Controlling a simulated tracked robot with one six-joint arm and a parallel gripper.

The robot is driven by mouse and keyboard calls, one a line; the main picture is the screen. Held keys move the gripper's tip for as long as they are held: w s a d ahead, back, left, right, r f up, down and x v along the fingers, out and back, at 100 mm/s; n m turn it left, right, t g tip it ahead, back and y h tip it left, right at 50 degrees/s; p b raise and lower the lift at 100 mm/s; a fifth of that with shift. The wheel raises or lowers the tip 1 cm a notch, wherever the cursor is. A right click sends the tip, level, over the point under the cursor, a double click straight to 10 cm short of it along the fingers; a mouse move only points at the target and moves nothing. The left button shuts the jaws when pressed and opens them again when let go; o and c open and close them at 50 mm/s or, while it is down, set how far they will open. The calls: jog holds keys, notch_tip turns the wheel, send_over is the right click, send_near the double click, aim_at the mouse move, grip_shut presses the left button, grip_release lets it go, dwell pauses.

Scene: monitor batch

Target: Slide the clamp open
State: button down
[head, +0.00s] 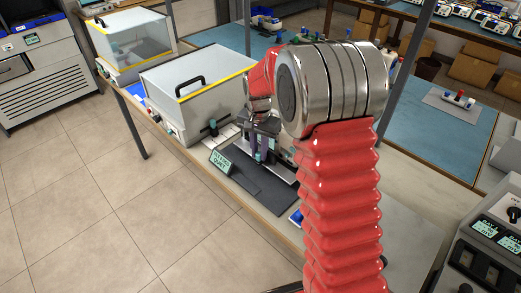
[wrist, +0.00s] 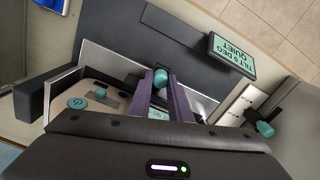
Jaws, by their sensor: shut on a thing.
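In the wrist view, my gripper (wrist: 161,84) has its two purple fingers on either side of a small teal knob (wrist: 160,78) on the dark fixture, which I take to be the clamp's handle. The fingers are closed on the knob. A beige device (wrist: 90,87) with teal controls lies in the fixture beside a metal bar, partly hidden by the fingers and gripper body. In the head view, my gripper (head: 262,138) is down at the fixture (head: 262,187), and my red arm hides much of that area.
A small display (wrist: 232,55) reads "TILT 0 DEG QUIET"; it also shows in the head view (head: 221,163). Another teal knob (wrist: 265,128) stands on a pale plate. A clear-lidded box (head: 200,90) stands close behind the fixture. The floor left of the bench is clear.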

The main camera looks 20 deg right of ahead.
jog(key=shift+w+a+r, duration=0.1)
jog(key=shift+w+a, duration=0.05)
jog(key=shift+a, duration=0.05)
jog(key=c, duration=1.9)
grip_release()
jog(key=shift+c, duration=0.2)
jog(key=shift+o, duration=0.2)
jog(key=shift+d, duration=0.1)
jog(key=shift+r, duration=0.1)
notch_tip(320, 180, up, 13)
jog(key=shift+r, duration=0.2)
